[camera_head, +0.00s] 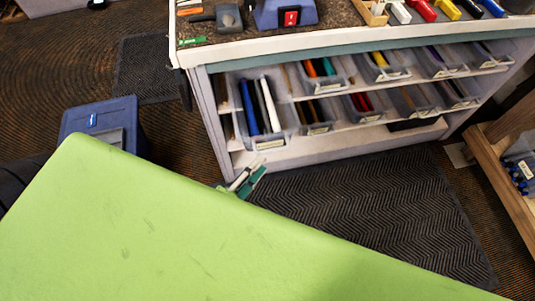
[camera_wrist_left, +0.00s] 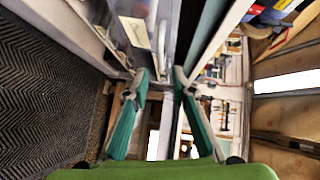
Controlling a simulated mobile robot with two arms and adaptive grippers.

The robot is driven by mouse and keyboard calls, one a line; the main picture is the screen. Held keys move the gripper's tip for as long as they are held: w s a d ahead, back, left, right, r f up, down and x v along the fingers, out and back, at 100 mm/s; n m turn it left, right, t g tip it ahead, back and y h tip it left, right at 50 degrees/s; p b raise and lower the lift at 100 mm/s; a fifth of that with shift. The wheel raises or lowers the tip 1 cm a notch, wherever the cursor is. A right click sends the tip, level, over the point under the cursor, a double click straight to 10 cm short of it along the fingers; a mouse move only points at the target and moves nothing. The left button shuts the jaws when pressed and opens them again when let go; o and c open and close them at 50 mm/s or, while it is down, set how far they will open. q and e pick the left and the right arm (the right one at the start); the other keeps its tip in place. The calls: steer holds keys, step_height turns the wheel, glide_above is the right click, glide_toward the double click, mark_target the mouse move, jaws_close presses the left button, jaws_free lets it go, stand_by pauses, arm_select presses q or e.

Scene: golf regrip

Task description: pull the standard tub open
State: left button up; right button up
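Clear tubs with coloured grips stand on two shelves under the workbench in the head view. The tub nearest my left gripper is a large clear tub (camera_head: 270,143) at the lower left, holding blue, white and dark grips. Its front sticks out past the shelf edge. I cannot read its label, so I cannot tell which tub is the standard one. My left gripper (camera_head: 256,167) is just below and in front of this tub. In the left wrist view the gripper (camera_wrist_left: 160,75) has its teal-padded fingers apart, near a clear tub wall with a white label (camera_wrist_left: 134,31). My right gripper is not in view.
The workbench top (camera_head: 350,37) carries tools and a row of coloured items. A blue bin (camera_head: 98,117) stands left on the floor. A wooden rack (camera_head: 497,170) stands at the right. The dark mat (camera_head: 380,205) before the shelves is clear.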

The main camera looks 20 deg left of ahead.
arm_select(q)
steer(key=v, duration=0.4)
steer(key=shift+s, duration=0.15)
steer(key=s+f+n+g+y, duration=0.1)
steer(key=s+f+n+g, duration=0.15)
steer(key=f, duration=0.75)
steer(key=s+a+f+n+g, duration=0.1)
steer(key=s+f+n+g, duration=0.15)
steer(key=f, duration=0.65)
steer(key=s+f+n+g+y, duration=0.1)
steer(key=s+f+n+g, duration=0.2)
steer(key=f, duration=0.7)
steer(key=s+a+f+n+g, duration=0.2)
steer(key=s+f+n+g, duration=0.1)
steer(key=s+f, duration=0.4)
steer(key=s+a+f+n+g+y, duration=0.1)
steer(key=s+a+f+n+g, duration=0.2)
steer(key=s+f, duration=0.4)
steer(key=shift+s+a+n+g, duration=0.25)
steer(key=shift+s+n+g, duration=0.25)
steer(key=shift+s+n, duration=0.6)
steer(key=shift+f, duration=0.15)
stand_by(1.9)
